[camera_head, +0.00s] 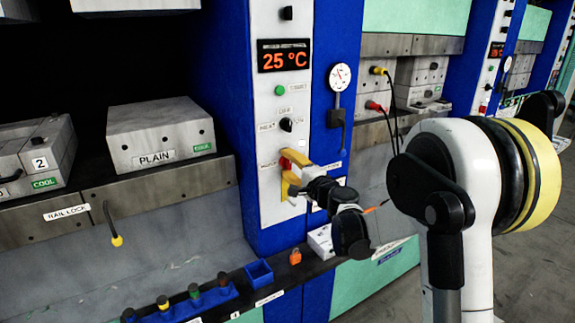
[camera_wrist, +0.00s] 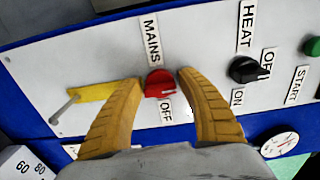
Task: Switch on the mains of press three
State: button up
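The mains switch is a red rotary knob (camera_wrist: 157,83) on a white panel, between the labels MAINS and OFF. A pale mark on the knob lies on the side near OFF. In the head view the red knob (camera_head: 284,163) is partly hidden by my gripper (camera_head: 291,173). In the wrist view my gripper (camera_wrist: 162,79) is open, with one yellow finger on each side of the knob. A narrow gap shows on the right; I cannot tell whether the left finger touches. The press number is not readable here.
A black heat knob (camera_wrist: 244,70) and a green start button (camera_wrist: 312,47) share the panel. A yellow piece with a grey rod (camera_wrist: 92,93) lies left of the mains knob. The display (camera_head: 284,56) reads 25 °C. A gauge (camera_head: 340,77) and lever stand to the right.

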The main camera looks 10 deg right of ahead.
jog(key=shift+o, duration=0.5)
jog(key=shift+s+d, duration=0.1)
jog(key=shift+s, duration=0.15)
jog(key=v, duration=1.1)
jog(key=shift+s, duration=0.25)
